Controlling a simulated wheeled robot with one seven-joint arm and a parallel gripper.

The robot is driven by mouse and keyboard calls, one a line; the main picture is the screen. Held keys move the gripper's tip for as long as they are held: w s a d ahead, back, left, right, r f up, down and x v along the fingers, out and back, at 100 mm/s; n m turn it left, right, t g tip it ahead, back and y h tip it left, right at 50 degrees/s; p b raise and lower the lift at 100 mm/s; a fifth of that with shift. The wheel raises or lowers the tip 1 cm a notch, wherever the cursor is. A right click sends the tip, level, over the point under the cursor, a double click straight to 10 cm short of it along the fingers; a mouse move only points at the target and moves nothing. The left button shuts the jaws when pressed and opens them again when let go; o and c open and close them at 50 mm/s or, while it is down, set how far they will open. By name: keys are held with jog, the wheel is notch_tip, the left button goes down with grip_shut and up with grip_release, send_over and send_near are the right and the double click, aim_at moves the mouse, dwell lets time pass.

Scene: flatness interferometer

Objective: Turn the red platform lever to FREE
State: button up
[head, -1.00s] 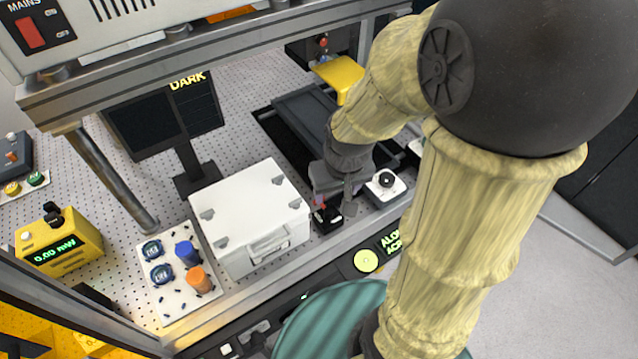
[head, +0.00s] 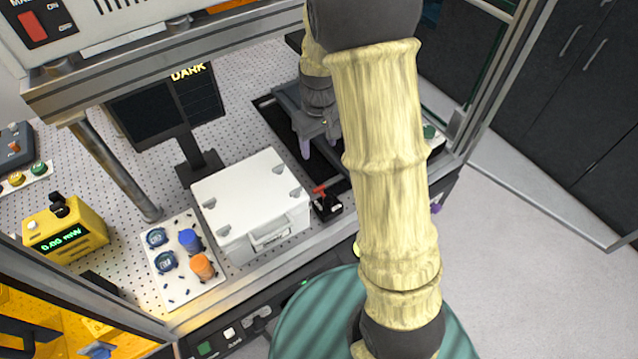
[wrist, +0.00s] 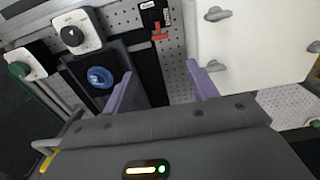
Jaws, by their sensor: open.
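The red platform lever (head: 320,189) sits on a small black block (head: 328,208) just right of the white case, near the table's front edge. In the wrist view the red lever (wrist: 158,33) lies beyond the fingertips, between them from side to side. Small white labels beside it are too small to read, so its setting cannot be told. My gripper (head: 319,147) is behind the lever over the dark recess, its purple fingers apart and empty. The fingers also show in the wrist view (wrist: 160,76). Nothing touches the lever.
The white case (head: 250,200) stands close to the lever's left. In the wrist view a white box with a black knob (wrist: 72,36) and a blue round knob (wrist: 100,77) lie left. A monitor (head: 165,108) and a metal frame post (head: 118,170) stand further left.

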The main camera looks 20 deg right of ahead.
aim_at(319, 187)
jog(key=shift+f, duration=0.1)
notch_tip(319, 187, down, 17)
jog(key=p, duration=0.5)
jog(key=shift+f, duration=0.15)
dwell(0.4)
jog(key=c, duration=1)
